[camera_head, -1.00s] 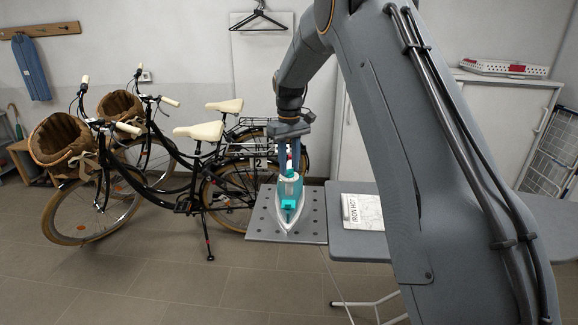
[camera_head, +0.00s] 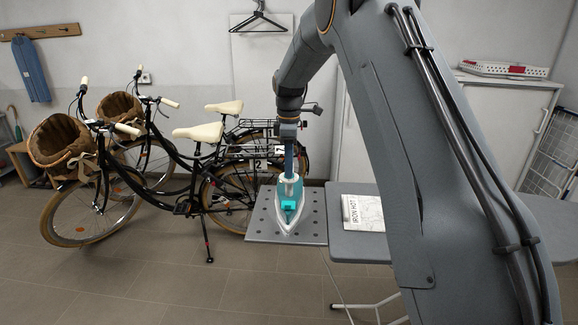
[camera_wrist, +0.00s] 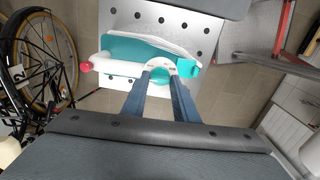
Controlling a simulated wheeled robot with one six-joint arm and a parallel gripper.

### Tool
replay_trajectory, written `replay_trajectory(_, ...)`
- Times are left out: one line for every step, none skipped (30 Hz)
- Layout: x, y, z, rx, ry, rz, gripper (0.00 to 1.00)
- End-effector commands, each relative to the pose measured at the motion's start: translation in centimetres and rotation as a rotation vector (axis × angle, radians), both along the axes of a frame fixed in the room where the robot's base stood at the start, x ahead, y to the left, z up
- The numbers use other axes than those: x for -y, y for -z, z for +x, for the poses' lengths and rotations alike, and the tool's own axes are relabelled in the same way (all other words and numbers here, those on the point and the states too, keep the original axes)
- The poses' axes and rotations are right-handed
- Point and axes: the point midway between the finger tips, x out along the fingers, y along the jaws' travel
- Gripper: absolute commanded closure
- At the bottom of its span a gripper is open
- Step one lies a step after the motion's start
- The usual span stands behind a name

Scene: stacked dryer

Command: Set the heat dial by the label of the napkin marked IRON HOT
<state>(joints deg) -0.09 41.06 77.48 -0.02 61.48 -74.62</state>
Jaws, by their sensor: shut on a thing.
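The iron (camera_head: 290,204), teal and white, rests on a perforated metal plate (camera_head: 262,228) at the left end of the ironing board. It also shows in the wrist view (camera_wrist: 125,48), with a red piece at its left end. My gripper (camera_head: 290,174) points down at the iron's top. In the wrist view my gripper (camera_wrist: 164,76) is shut on a small pale round part, apparently the heat dial. The fingertips cover much of it, and its setting cannot be read. The napkin (camera_head: 363,212) marked IRON HOT lies flat on the board; its care label is too small to read.
The grey ironing board (camera_head: 358,246) stretches right behind my arm. Two bicycles (camera_head: 150,160) stand close on the left. A white cabinet (camera_head: 495,125) with a red and white basket (camera_head: 503,69) stands behind. The floor at front left is clear.

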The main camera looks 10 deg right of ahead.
Motion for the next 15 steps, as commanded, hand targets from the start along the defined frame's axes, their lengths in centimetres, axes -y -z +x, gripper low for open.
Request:
replay_trajectory(-0.03, -0.18, 0.11, 0.004, -0.044, 0.0, 0.96)
replay_trajectory(-0.03, -0.18, 0.11, 0.004, -0.072, 0.0, 0.96)
replay_trajectory(-0.03, -0.18, 0.11, 0.004, -0.108, 0.0, 0.96)
replay_trajectory(-0.03, -0.19, 0.11, 0.004, -0.135, 0.0, 0.96)
replay_trajectory(-0.03, -0.19, 0.11, 0.004, -0.161, 0.0, 0.96)
replay_trajectory(-0.03, -0.19, 0.11, 0.004, -0.195, 0.0, 0.96)
replay_trajectory(-0.03, -0.19, 0.11, 0.004, -0.219, 0.0, 0.96)
replay_trajectory(-0.03, -0.19, 0.11, 0.004, -0.243, 0.0, 0.96)
replay_trajectory(-0.03, -0.2, 0.11, 0.004, -0.273, 0.0, 0.96)
replay_trajectory(-0.03, -0.2, 0.11, 0.004, -0.296, 0.0, 0.96)
replay_trajectory(-0.03, -0.19, 0.11, 0.004, -0.316, 0.0, 0.96)
replay_trajectory(-0.03, -0.2, 0.1, 0.004, -0.342, 0.0, 0.96)
replay_trajectory(-0.03, -0.2, 0.11, 0.004, -0.36, 0.0, 0.96)
replay_trajectory(-0.03, -0.2, 0.1, 0.004, -0.378, 0.0, 0.96)
replay_trajectory(-0.02, -0.2, 0.1, 0.004, -0.399, 0.0, 0.96)
